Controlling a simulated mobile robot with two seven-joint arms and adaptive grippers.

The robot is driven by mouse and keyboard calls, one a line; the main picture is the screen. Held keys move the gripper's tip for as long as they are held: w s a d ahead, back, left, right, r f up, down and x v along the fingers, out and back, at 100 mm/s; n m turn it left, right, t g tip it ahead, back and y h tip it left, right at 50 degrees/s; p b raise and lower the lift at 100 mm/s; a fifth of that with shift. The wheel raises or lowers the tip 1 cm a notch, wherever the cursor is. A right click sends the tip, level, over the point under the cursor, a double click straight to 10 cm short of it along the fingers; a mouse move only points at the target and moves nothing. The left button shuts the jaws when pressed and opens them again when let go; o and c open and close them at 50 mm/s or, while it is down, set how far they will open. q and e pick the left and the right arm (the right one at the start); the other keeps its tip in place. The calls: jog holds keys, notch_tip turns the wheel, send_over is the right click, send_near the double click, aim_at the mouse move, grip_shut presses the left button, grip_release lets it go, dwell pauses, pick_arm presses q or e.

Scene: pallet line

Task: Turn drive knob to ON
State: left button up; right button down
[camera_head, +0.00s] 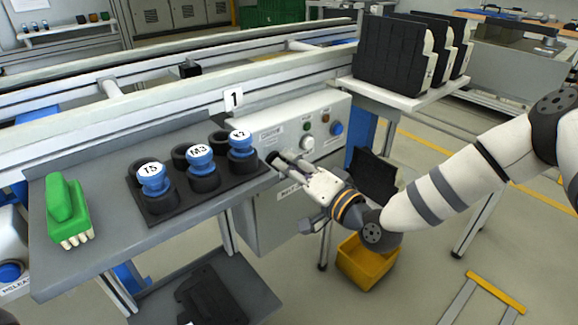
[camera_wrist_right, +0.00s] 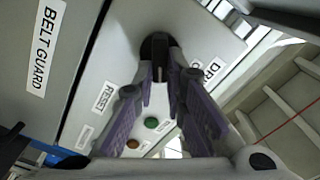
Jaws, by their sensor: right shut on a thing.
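The drive knob (camera_wrist_right: 157,46) is black, with a raised bar handle, on the pale panel of the control box (camera_head: 272,135). A label beside it, partly hidden by a finger, starts with "DR". My right gripper (camera_head: 279,162) reaches the front of the box from the right. In the right wrist view my right gripper (camera_wrist_right: 160,75) has its fingertips closed on either side of the knob's handle. The gripper covers part of the knob, and its ON mark cannot be read. My left gripper is not in view.
The panel also holds a blue button (camera_head: 337,128) and small green (camera_wrist_right: 151,123) and orange lamps. At the left, a bench (camera_head: 110,255) carries a green brush (camera_head: 66,208) and blue-topped stamps (camera_head: 198,158). A yellow bin (camera_head: 368,268) stands on the floor below my right arm.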

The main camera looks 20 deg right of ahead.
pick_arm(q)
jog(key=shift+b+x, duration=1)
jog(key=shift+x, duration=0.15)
pick_arm(e)
jog(key=shift+f+m, duration=0.2)
jog(key=shift+m, duration=1.4)
jog(key=shift+f+m, duration=0.2)
jog(key=shift+m, duration=1.4)
